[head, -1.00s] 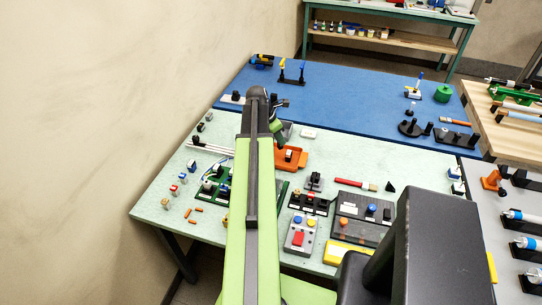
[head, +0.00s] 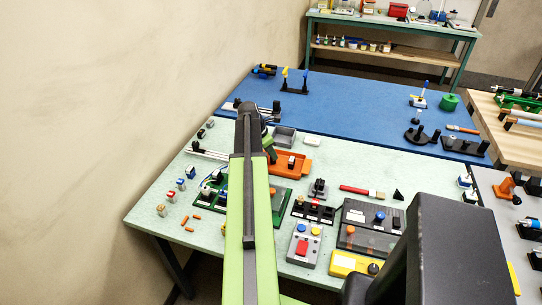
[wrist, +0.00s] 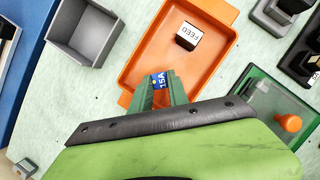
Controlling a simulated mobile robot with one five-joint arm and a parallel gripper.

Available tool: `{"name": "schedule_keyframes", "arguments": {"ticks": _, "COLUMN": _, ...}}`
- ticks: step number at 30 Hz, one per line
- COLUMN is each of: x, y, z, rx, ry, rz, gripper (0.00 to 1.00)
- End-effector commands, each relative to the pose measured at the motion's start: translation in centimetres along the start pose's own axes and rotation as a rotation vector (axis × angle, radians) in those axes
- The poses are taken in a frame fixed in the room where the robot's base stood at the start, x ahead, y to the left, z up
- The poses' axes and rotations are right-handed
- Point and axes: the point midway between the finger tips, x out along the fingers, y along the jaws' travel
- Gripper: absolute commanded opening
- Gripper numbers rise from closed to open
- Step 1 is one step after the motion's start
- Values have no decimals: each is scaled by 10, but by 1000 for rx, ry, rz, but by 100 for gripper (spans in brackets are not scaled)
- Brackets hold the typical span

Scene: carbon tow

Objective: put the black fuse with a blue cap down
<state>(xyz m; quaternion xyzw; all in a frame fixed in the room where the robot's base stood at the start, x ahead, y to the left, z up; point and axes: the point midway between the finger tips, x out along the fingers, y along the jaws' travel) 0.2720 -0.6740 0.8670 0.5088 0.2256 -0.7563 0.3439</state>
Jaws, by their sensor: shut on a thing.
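My gripper (wrist: 160,92) is shut on the fuse, whose blue cap (wrist: 159,81) marked 15A shows between the green fingertips in the wrist view. The fuse's black body is hidden by the fingers and the cap. It is held over the near edge of the orange tray (wrist: 142,60); I cannot tell its height. In the head view my gripper (head: 268,152) is partly behind my arm, left of the orange tray (head: 305,172), and the fuse cannot be made out there.
A black block labelled FEED (wrist: 188,36) lies in the orange tray. An empty grey bin (wrist: 85,30) stands to its left. A green board with an orange knob (wrist: 288,122) is at the right. Bare pale green mat (wrist: 105,95) lies between bin and gripper.

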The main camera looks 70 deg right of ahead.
Motion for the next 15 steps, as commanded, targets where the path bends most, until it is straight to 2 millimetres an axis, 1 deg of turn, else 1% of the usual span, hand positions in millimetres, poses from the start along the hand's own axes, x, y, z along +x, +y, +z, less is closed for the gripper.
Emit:
{"name": "schedule_keyframes", "arguments": {"ticks": 2, "x": 4, "y": 0, "z": -2, "rx": 0, "ry": 0, "rz": 0, "gripper": 0}}
{"name": "schedule_keyframes", "arguments": {"ticks": 3, "x": 3, "y": 0, "z": -1, "rx": 0, "ry": 0, "rz": 0, "gripper": 25}}
{"name": "schedule_keyframes", "arguments": {"ticks": 7, "x": 2, "y": 0, "z": -1, "rx": 0, "ry": 0, "rz": 0, "gripper": 42}}
{"name": "schedule_keyframes", "arguments": {"ticks": 15, "x": 2, "y": 0, "z": 0, "rx": 1, "ry": 0, "rz": 0, "gripper": 42}}
